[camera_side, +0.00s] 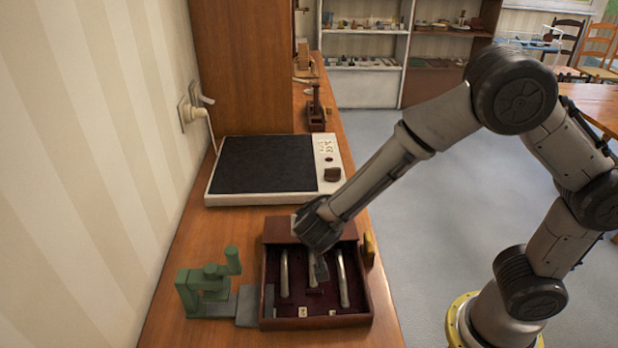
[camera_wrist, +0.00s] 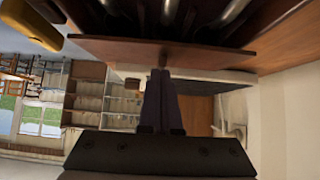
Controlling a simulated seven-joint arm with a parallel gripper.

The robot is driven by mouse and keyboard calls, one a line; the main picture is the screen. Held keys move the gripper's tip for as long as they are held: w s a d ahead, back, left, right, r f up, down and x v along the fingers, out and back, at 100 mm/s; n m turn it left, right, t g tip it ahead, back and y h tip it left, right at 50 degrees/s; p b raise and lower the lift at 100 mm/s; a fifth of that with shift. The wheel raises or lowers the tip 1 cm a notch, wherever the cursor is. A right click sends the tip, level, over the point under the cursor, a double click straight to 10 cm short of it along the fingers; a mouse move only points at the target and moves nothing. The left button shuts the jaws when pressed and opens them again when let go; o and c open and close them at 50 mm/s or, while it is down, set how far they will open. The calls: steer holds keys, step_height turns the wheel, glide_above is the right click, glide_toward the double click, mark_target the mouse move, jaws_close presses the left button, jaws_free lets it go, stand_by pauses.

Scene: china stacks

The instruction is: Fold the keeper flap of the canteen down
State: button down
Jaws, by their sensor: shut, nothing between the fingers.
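The canteen (camera_side: 368,318) is a dark wooden box with a deep red lining, open at the top, at the front of the bench in the side view. Several curved silver pieces lie in it, among them one at the right (camera_side: 343,280). A reddish-brown board (camera_side: 278,230) at its far end looks like the keeper flap. It also shows in the wrist view (camera_wrist: 210,54), and its exact tilt is hard to judge. My gripper (camera_side: 320,270) is shut and empty, over the canteen's far half. In the wrist view its fingertips (camera_wrist: 160,71) are at the board's edge; contact is unclear.
A green metal fixture (camera_side: 205,290) stands close left of the canteen, with a grey block (camera_side: 248,305) between. A yellow piece (camera_side: 369,249) sits at the canteen's right side. A white appliance with a black top (camera_side: 265,165) lies behind. The wall bounds the bench at left.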

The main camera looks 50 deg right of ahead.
steer(key=shift+s+a+f, duration=0.2)
steer(key=shift+f, duration=0.2)
steer(key=shift+r, duration=0.1)
steer(key=shift+r, duration=0.3)
steer(key=r, duration=0.3)
steer(key=shift+s+a+r, duration=0.25)
steer(key=shift+a+r, duration=0.1)
steer(key=s+a+r, duration=0.2)
steer(key=s+a, duration=0.4)
steer(key=shift+s, duration=0.15)
